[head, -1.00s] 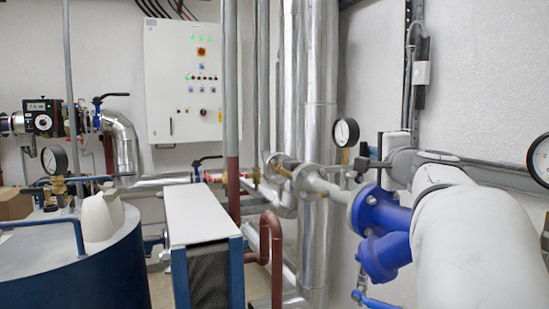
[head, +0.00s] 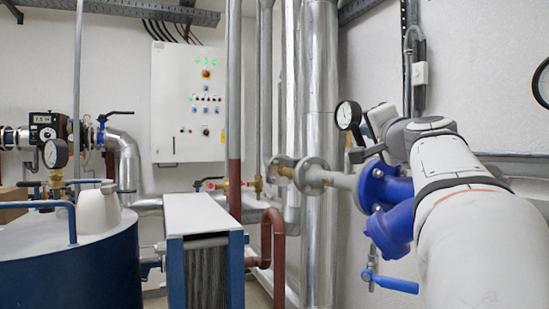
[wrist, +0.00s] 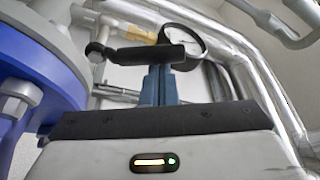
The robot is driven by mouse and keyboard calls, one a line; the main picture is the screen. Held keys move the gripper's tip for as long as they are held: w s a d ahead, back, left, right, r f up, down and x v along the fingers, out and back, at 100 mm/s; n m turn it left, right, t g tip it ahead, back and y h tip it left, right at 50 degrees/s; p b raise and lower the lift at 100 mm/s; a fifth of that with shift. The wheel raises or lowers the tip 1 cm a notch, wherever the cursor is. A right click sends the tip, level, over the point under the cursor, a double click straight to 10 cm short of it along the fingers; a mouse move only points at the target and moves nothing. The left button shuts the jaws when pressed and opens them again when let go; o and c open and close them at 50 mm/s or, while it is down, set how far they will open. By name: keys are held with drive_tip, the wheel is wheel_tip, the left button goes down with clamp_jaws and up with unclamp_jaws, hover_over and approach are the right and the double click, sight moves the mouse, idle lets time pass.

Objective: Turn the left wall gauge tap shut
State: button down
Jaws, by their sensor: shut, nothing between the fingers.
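The left wall gauge (head: 348,115) has a white dial and black rim and stands above the blue flanged valve. In the wrist view its dark ring (wrist: 186,38) shows from below, with a black tap handle (wrist: 150,53) lying across in front, its rounded end to the left. My gripper (wrist: 158,72) is shut and empty. Its blue-grey fingers stand upright just below the handle and overlap it in the picture; I cannot tell whether they touch. In the head view the fingers are hard to make out beside the gauge, and the tap is mostly hidden there.
The blue flanged valve (head: 385,190) sits close below, with its blue lever (head: 396,284) hanging lower. A second wall gauge (head: 542,83) is at the right edge. Silver pipes (head: 318,90) rise behind. A blue tank (head: 70,265) and a white-topped unit (head: 203,212) stand left.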

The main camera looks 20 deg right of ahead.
sight(355, 137)
drive_tip(key=a+f+n+b, duration=0.1)
drive_tip(key=b, duration=0.2)
drive_tip(key=shift+f+n+t+y, duration=0.15)
drive_tip(key=shift+n+t+y, duration=0.15)
drive_tip(key=shift+n, duration=0.1)
drive_tip(key=a+b, duration=0.1)
drive_tip(key=b, duration=0.2)
drive_tip(key=shift+f+n, duration=0.15)
drive_tip(key=shift+n, duration=0.15)
drive_tip(key=shift+s+a+f+n+t+y+b, duration=0.1)
drive_tip(key=shift+a+f+n+t+y+b, duration=0.1)
drive_tip(key=shift+n+b, duration=0.35)
drive_tip(key=shift+a+f+n+t+y+b, duration=0.1)
drive_tip(key=shift+a+n+t+b, duration=0.2)
drive_tip(key=shift+b, duration=0.4)
drive_tip(key=a+f+b, duration=0.1)
drive_tip(key=b, duration=0.2)
drive_tip(key=shift+a+f+b, duration=0.15)
drive_tip(key=shift+b, duration=0.2)
drive_tip(key=shift+a+f+b, duration=0.25)
drive_tip(key=shift+f+b, duration=0.3)
drive_tip(key=shift+b, duration=0.25)
drive_tip(key=shift+f, duration=0.35)
